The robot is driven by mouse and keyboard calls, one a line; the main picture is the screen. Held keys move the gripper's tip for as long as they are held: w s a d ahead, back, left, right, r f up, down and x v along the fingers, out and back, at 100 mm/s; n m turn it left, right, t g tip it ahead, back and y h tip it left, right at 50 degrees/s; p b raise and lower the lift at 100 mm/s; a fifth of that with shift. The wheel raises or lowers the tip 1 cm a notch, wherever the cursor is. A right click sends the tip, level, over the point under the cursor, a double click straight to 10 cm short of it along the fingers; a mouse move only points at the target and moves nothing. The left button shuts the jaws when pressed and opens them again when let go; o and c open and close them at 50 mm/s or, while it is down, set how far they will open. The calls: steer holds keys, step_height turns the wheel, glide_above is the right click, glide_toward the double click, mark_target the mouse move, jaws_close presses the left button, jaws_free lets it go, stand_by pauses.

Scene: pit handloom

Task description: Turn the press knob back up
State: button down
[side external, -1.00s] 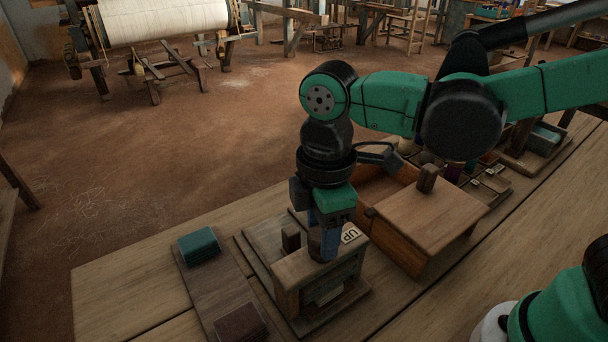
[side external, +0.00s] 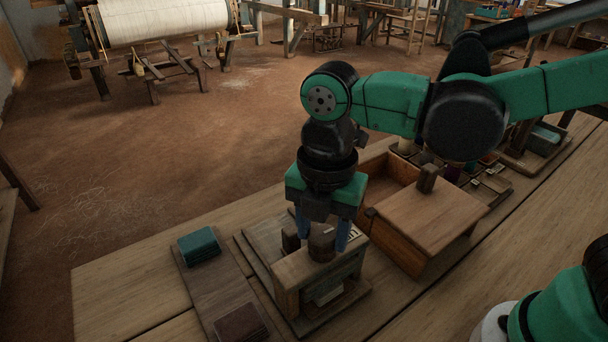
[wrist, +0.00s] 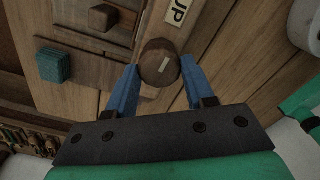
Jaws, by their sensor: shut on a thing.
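The press (side external: 291,267) is a small wooden frame on a base board on the bench. Its round dark wooden knob (side external: 321,246) stands on the top beam, and it shows in the wrist view (wrist: 153,58) with a pale mark on its face. My gripper (side external: 322,237) points down over the beam, its blue fingers on opposite sides of the knob. In the wrist view my gripper (wrist: 157,78) is shut on the knob. The UP label (wrist: 178,11) lies on the beam beside the knob; in the side view a finger partly covers it.
A wooden box (side external: 425,215) with a knobbed lid stands just right of the press. A board to the left carries a teal stack (side external: 199,245) and a brown stack (side external: 240,322). A short wooden post (side external: 290,239) stands behind the beam. The front left bench is clear.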

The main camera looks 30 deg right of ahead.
mark_target(323, 234)
steer(key=shift+n, duration=0.5)
steer(key=shift+c, duration=1.6)
jaws_free()
steer(key=shift+r, duration=2.85)
